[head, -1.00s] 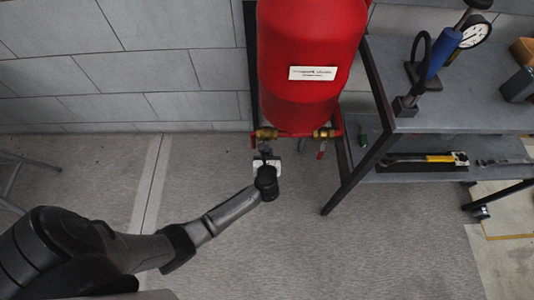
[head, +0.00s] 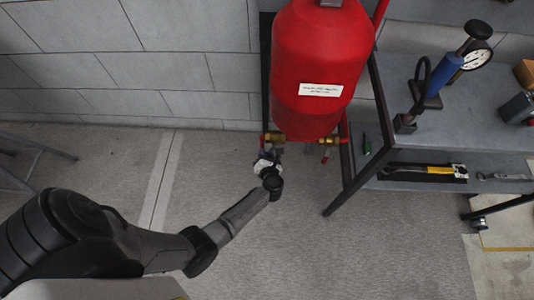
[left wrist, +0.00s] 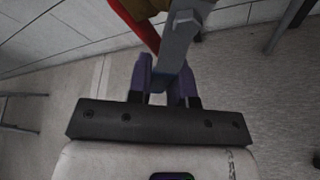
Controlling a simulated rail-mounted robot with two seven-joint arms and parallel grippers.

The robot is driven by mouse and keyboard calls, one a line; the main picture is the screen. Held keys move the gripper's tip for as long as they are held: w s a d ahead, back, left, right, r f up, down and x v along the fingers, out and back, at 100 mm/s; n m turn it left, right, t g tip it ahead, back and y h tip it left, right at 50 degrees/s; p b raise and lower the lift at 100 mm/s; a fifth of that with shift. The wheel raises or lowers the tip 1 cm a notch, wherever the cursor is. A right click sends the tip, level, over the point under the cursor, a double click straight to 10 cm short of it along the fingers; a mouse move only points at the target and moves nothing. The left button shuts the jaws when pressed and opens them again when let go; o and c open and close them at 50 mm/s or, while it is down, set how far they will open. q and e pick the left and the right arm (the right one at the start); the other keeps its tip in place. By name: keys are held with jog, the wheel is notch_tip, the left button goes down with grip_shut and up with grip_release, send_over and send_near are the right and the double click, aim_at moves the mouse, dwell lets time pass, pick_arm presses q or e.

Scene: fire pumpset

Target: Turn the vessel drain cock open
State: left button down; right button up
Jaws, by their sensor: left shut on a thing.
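The red vessel (head: 318,65) stands at the back with brass fittings under it. The brass drain cock (head: 273,137) is at its lower left, on a red pipe. My left gripper (head: 268,158) is just below this cock. In the left wrist view, my left gripper (left wrist: 164,78) has its purple fingers shut on the cock's grey lever (left wrist: 180,40). The lever slants up to the right between the fingers. A bit of the brass body (left wrist: 140,7) shows at the top edge. The lever's far end is hidden by the gripper. My right gripper is not in view.
A second brass valve (head: 329,140) with a red handle is under the vessel's right side. A grey bench (head: 425,130) with a gauge, blue-handled tool and wrenches stands at the right. A block wall (head: 140,50) is behind. The floor at front is clear.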

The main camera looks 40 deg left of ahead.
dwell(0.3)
pick_arm(q)
jog(key=c, duration=1)
grip_release()
jog(key=shift+s+r, duration=0.1)
jog(key=p+v, duration=0.3)
jog(key=v, duration=0.4)
jog(key=shift+s+d, duration=0.1)
jog(key=shift+d, duration=0.1)
jog(key=shift+c, duration=0.2)
